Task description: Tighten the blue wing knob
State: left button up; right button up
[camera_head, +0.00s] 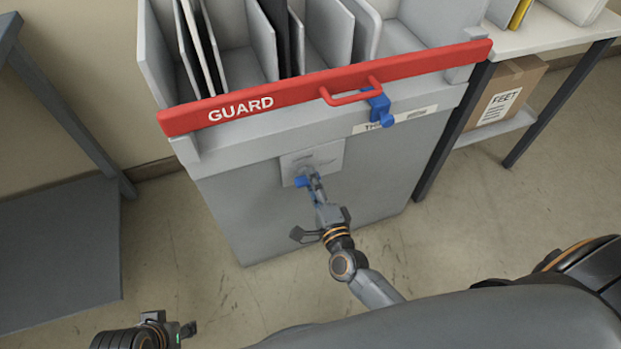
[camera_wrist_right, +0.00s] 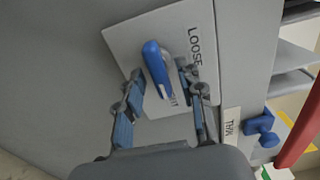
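The blue wing knob (camera_wrist_right: 156,64) sits on a pale plate (camera_wrist_right: 118,38) on the front of the grey machine. The plate reads "LOOSE" on one side; another word is partly hidden by my finger. The knob also shows small in the head view (camera_head: 301,181), partly covered by my gripper. My right gripper (camera_wrist_right: 160,78) is open, with one finger on each side of the knob. The fingers look apart from it. The right gripper also shows in the head view (camera_head: 313,178). Part of my left gripper (camera_head: 180,328) shows at the bottom left, its fingers unclear.
A red guard bar (camera_head: 330,88) with a handle crosses the machine above the plate. A blue clamp (camera_head: 379,106) sits on it, beside a label strip. Upright panels stand in the machine's top. A shelf with a cardboard box (camera_head: 506,90) is at right, a dark table (camera_head: 60,250) at left.

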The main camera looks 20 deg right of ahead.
jog(key=s, duration=1)
jog(key=shift+s+d, duration=0.2)
jog(key=shift+s, duration=0.15)
